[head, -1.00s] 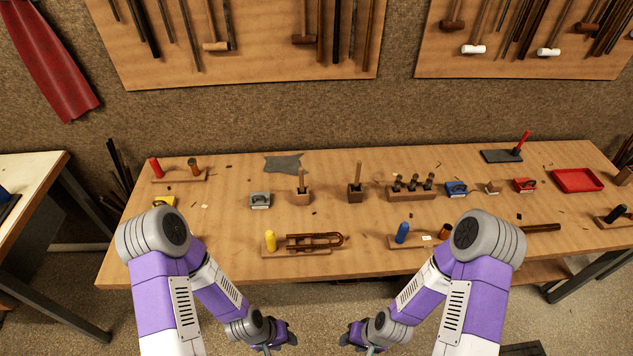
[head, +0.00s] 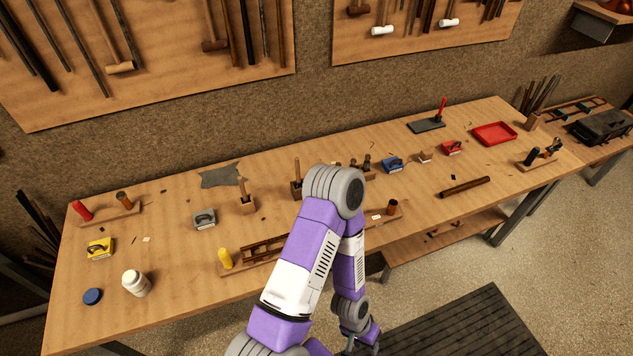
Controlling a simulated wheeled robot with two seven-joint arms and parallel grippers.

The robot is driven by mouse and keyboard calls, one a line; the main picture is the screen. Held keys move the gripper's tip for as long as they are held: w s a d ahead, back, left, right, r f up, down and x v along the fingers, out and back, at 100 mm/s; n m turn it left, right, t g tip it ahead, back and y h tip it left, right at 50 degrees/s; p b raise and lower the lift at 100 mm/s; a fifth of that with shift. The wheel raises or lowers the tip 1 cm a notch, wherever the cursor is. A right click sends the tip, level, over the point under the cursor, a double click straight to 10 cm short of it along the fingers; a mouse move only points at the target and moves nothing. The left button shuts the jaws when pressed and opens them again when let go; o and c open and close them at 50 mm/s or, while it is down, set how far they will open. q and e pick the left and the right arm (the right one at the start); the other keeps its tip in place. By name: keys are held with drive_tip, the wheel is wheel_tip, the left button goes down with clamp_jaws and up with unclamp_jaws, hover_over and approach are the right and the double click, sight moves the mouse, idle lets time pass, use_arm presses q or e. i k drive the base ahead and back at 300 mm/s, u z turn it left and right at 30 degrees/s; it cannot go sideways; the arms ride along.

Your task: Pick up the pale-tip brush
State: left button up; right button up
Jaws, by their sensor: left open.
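I cannot pick out the pale-tip brush for certain. An upright pale wooden stick in a block (head: 246,197) stands towards the back of the workbench (head: 185,300), and another stick in a darker block (head: 297,181) stands to its right. My left gripper (head: 365,347) is open at the bottom edge, low in front of the bench and apart from everything on it. Only part of it shows. My left arm crosses the middle and hides part of the bench. My right gripper is out of view.
A white jar (head: 136,284) and a blue lid (head: 92,297) are at the bench's left front. A yellow bottle (head: 225,259) stands by a wooden rack. A red tray (head: 494,133) lies at the far right. A dark mat (head: 455,322) covers floor in front.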

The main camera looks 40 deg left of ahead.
sight(239, 179)
drive_tip(key=z, duration=1.1)
drive_tip(key=k, duration=1.6)
drive_tip(key=u, duration=1.55)
